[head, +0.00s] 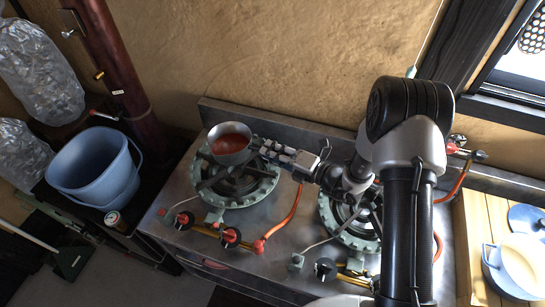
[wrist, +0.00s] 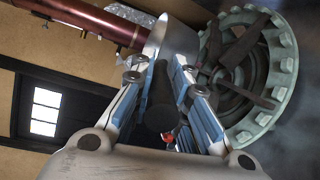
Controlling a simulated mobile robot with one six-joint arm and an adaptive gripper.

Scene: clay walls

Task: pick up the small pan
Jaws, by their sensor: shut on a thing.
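The small pan (head: 231,139) is a grey metal pan with red contents, over the back-left part of the left burner (head: 262,190) in the head view. My gripper (head: 258,149) reaches in from the right and is shut on the pan's handle. In the wrist view, the dark handle (wrist: 160,95) runs between the two fingers of my gripper (wrist: 160,68), and the pan's grey side (wrist: 168,36) shows beyond them.
A second green burner (head: 345,233) stands under my arm. Knobs (head: 231,236) and an orange hose (head: 293,208) lie at the stove's front. A blue bucket (head: 95,172) stands to the left. A blue-and-cream pot (head: 516,262) is at the right. The wall rises close behind.

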